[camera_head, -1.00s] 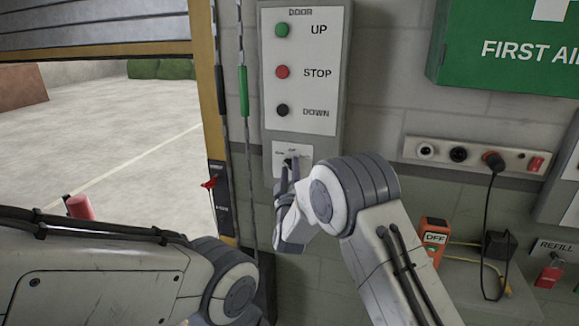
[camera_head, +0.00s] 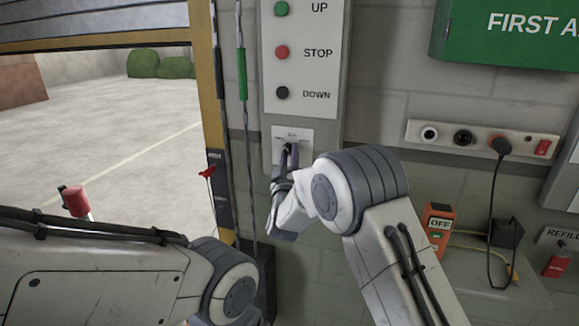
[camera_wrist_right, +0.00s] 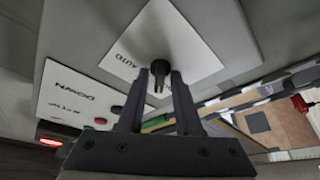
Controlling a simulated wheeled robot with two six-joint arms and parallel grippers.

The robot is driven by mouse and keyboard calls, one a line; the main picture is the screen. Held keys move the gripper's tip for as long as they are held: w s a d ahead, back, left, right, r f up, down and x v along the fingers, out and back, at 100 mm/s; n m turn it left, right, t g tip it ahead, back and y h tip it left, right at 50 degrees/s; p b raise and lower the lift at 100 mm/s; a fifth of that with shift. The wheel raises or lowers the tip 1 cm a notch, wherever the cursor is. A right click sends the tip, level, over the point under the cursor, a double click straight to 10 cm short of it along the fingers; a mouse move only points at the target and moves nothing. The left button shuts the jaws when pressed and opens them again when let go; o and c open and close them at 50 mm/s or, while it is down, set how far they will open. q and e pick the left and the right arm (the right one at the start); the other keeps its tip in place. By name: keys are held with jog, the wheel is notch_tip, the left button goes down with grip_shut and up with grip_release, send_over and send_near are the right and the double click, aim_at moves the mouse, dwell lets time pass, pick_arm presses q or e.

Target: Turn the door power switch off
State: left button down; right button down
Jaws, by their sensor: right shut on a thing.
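The door power switch is a small black knob on a white plate (camera_head: 305,134) low on the grey door control panel, under the UP, STOP and DOWN buttons. In the right wrist view the black knob (camera_wrist_right: 160,70) stands out from its white plate (camera_wrist_right: 203,58), which reads AUTO. My right gripper (camera_head: 290,149) is at the knob; in the wrist view its two dark fingers (camera_wrist_right: 159,76) are shut on it from both sides. The fingers partly cover the knob in the head view, so its exact setting is unclear. Only my left arm's links show, not its gripper.
Left of the panel hang a cord with a green grip (camera_head: 242,74) and the yellow door frame. To the right are a socket strip (camera_head: 480,138), an orange box reading OFF (camera_head: 439,224) and a green first aid box (camera_head: 510,30).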

jog(key=shift+a+f+m+h+b, duration=0.1)
jog(key=shift+m+h+b, duration=0.85)
jog(key=shift+m+b, duration=0.9)
jog(key=shift+a+m+h+b, duration=0.1)
jog(key=shift+m+h+b, duration=0.9)
jog(key=shift+m+b, duration=0.8)
jog(key=shift+a+f+m+h+b, duration=0.1)
jog(key=shift+m+h+b, duration=0.85)
jog(key=shift+m+b, duration=0.9)
jog(key=shift+r, duration=0.1)
jog(key=c, duration=0.9)
grip_release()
jog(key=b+v, duration=0.2)
jog(key=v, duration=0.8)
jog(key=shift+s+b, duration=0.15)
jog(key=shift+b, duration=0.25)
